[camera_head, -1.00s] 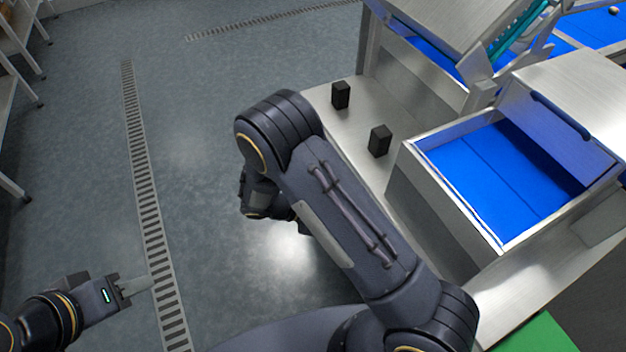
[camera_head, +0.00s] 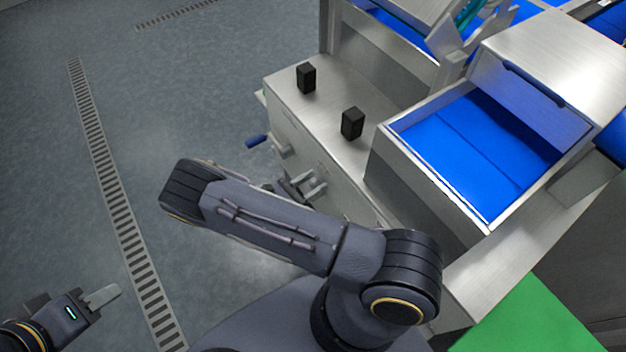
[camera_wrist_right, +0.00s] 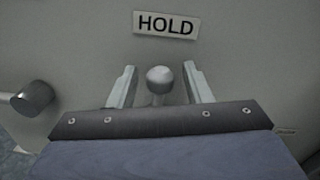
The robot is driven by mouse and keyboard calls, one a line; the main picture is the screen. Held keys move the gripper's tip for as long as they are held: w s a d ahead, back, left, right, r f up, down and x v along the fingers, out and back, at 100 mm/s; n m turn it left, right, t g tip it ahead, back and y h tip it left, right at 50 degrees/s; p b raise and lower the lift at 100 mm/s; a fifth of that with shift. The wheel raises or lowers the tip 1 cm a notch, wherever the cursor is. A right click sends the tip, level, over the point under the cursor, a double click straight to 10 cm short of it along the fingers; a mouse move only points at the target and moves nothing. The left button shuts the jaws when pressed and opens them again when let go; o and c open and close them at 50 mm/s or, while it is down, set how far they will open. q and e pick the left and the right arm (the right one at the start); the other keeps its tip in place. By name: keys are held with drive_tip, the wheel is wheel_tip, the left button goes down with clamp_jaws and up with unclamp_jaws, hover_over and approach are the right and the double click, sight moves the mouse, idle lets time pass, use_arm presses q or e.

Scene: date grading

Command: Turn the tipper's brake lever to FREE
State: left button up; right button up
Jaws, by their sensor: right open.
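In the right wrist view a grey lever with a round knob (camera_wrist_right: 160,78) points up at a HOLD label (camera_wrist_right: 166,23) on a grey panel. My right gripper (camera_wrist_right: 161,88) is open, with one finger on each side of the knob; whether either touches it I cannot tell. The lower part of the lever is hidden behind the gripper body. In the head view my right gripper (camera_head: 310,184) is at the side of the steel cabinet (camera_head: 300,135), partly behind my arm. My left gripper (camera_head: 103,297) is low at the left, over the floor; its finger gap is unclear.
A blue-handled part (camera_head: 257,141) sticks out of the cabinet side; a grey cylinder (camera_wrist_right: 33,98) shows left of the knob. Two black blocks (camera_head: 306,78) (camera_head: 352,123) stand on the cabinet top beside a blue-lined tray (camera_head: 386,158).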

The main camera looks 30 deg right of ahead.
drive_tip(key=shift+d, duration=0.3)
drive_tip(key=shift+c, duration=0.2)
clamp_jaws()
